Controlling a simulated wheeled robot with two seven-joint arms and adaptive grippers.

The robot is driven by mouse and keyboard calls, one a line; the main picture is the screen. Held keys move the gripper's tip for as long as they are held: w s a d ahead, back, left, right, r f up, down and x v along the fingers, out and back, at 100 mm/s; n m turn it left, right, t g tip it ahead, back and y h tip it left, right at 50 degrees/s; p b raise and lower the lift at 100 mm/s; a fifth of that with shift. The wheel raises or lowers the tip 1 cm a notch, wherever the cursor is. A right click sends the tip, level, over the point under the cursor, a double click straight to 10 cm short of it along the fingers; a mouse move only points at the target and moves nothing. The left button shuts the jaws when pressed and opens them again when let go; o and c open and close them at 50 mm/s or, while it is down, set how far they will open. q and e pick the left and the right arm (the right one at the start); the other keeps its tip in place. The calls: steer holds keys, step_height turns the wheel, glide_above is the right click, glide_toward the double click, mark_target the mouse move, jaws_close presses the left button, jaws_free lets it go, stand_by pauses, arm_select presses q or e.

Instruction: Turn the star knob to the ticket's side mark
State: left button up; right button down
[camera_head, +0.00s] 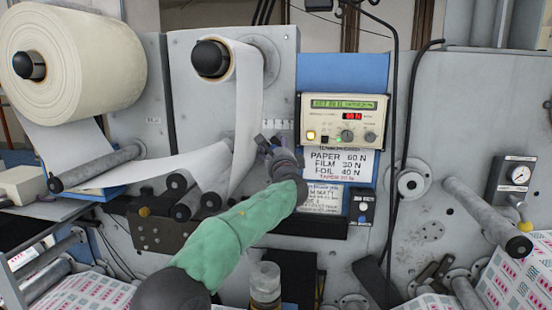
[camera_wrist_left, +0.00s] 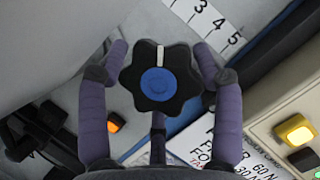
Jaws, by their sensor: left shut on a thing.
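The star knob (camera_wrist_left: 158,92) is black and lobed, with a blue centre cap and a white pointer line aimed at the top of the left wrist view. A white number scale (camera_wrist_left: 212,25) beside it shows 3, 4 and 5; the rest is cut off. My left gripper (camera_wrist_left: 160,52) is shut on the knob, its purple fingers along the sides. In the head view my left gripper (camera_head: 269,146) hides most of the knob. A white ticket (camera_head: 322,198) hangs below the tension placard; its small print is not readable. My right gripper is not in view.
The control panel (camera_head: 345,119) with a yellow lit button stands just right of my left gripper. The placard (camera_head: 340,166) lists PAPER 60 N, FILM 30 N, FOIL 40 N. A paper web (camera_head: 246,110) and rollers are close on the left. Black cables hang right of the panel.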

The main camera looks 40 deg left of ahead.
arm_select(q)
steer(key=shift+s+a+r+n+g, duration=0.25)
steer(key=shift+s+r+n+g, duration=0.1)
steer(key=shift+r+n, duration=0.25)
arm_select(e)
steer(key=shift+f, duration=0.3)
arm_select(q)
steer(key=o, duration=1.1)
steer(key=shift+o, duration=0.2)
steer(key=shift+a+f, duration=0.2)
steer(key=v, duration=1.2)
steer(key=shift+f, duration=0.2)
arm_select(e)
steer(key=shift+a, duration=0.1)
